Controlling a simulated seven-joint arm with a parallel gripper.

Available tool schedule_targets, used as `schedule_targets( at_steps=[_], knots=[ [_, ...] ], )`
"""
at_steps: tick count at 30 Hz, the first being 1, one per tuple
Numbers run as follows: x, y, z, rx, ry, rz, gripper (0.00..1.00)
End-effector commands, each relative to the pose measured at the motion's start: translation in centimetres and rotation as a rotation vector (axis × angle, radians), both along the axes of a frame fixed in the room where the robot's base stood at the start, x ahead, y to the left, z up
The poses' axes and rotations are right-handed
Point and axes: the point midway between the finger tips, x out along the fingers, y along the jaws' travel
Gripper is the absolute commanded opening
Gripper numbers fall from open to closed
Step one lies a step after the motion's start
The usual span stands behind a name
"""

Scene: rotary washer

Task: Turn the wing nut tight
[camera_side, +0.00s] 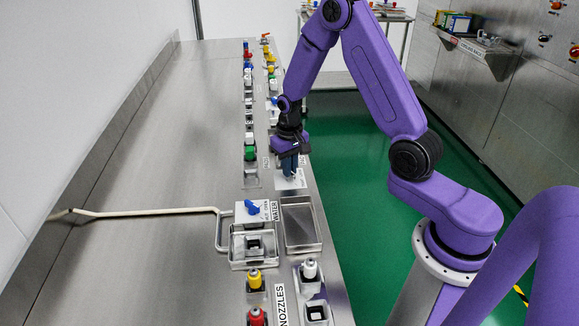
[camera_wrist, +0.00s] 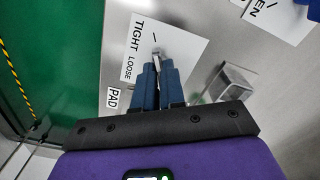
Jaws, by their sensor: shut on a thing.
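The wing nut (camera_wrist: 157,51) is a small grey piece on a white plate (camera_wrist: 180,54) marked TIGHT and LOOSE in the wrist view. My gripper (camera_wrist: 157,68) has its two blue fingers close together, shut on the wing nut, with the fingertips at the plate. In the side view my gripper (camera_side: 290,172) points down over the white plate (camera_side: 291,181) on the bench's right strip. There the fingers hide the wing nut. How far the nut is turned I cannot tell.
A blue handle (camera_side: 252,207) on a white plate, an empty metal tray (camera_side: 301,225) and a square metal holder (camera_side: 254,244) lie nearer the camera. Several coloured nozzles (camera_side: 256,280) line the strip. The left bench top (camera_side: 140,140) is mostly clear.

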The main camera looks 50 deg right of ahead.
Motion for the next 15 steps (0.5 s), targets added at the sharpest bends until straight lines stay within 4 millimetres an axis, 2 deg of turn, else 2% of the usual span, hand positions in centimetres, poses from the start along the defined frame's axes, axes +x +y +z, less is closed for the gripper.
schedule_targets(
  at_steps=[6, 7, 9, 15],
  knots=[
    [-0.01, -0.03, 0.07, 0.001, 0.0, -0.006, 0.0],
    [-0.01, -0.03, 0.07, 0.001, 0.0, -0.006, 0.16],
    [-0.01, -0.03, 0.06, 0.001, 0.0, -0.006, 0.35],
    [-0.01, -0.02, 0.03, 0.001, 0.0, -0.003, 0.35]
  ],
)
